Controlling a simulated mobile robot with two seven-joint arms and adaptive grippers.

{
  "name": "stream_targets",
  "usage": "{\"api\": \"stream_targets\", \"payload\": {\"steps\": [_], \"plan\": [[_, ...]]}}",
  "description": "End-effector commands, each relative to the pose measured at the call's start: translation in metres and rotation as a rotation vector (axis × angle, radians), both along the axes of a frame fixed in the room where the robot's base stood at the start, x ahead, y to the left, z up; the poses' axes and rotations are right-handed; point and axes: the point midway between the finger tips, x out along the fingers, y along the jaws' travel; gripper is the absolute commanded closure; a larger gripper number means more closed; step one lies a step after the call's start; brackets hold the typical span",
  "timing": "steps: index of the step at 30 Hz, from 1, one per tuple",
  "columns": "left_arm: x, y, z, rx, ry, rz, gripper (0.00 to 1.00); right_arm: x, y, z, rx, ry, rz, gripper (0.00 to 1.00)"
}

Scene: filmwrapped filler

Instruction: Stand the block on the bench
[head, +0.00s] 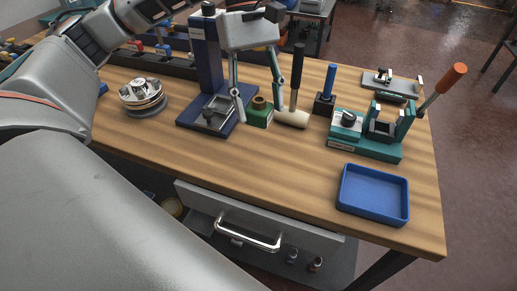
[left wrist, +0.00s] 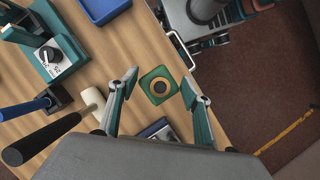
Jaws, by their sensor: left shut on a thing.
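A green block (head: 260,113) with a brass-coloured ring on top is on the wooden bench's (head: 270,170) middle, just right of the navy press. My left gripper (head: 259,105) comes down from above, with one finger on each side of the block, and is shut on it. In the left wrist view the block (left wrist: 150,91) lies between the two fingertips (left wrist: 160,86), its ring facing the camera. The block looks upright and low over the bench; I cannot tell whether its base touches the wood. My right gripper is not in view.
A navy press (head: 206,65) stands close left of the block. A mallet with a pale head (head: 293,118) and upright black handle lies close right. Beyond are a blue-handled tool (head: 331,80), a teal fixture (head: 365,148) and a blue tray (head: 373,195). The front middle is clear.

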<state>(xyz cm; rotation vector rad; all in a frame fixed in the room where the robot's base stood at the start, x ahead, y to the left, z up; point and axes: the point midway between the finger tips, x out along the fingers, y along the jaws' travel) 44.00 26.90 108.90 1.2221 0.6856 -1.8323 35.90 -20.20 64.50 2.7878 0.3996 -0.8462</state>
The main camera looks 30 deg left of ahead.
Motion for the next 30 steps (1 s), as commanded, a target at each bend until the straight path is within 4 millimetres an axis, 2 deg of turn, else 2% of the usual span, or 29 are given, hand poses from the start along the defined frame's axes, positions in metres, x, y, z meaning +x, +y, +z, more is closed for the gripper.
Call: {"api": "stream_targets", "payload": {"steps": [3,10,20,26,30], "plan": [[-0.001,0.0,-0.031,-0.001,0.005,0.001,0.79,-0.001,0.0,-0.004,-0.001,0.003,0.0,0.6],[-0.001,0.0,-0.08,-0.001,0.003,0.002,0.79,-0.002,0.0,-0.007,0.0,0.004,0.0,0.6],[0.0,0.0,-0.106,-0.001,-0.001,0.002,0.79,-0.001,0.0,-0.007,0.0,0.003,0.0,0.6],[0.0,0.0,-0.132,-0.001,0.0,0.002,0.79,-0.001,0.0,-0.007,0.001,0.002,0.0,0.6],[0.001,0.0,-0.135,0.0,-0.003,0.002,0.79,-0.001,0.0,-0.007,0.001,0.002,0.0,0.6]]}}
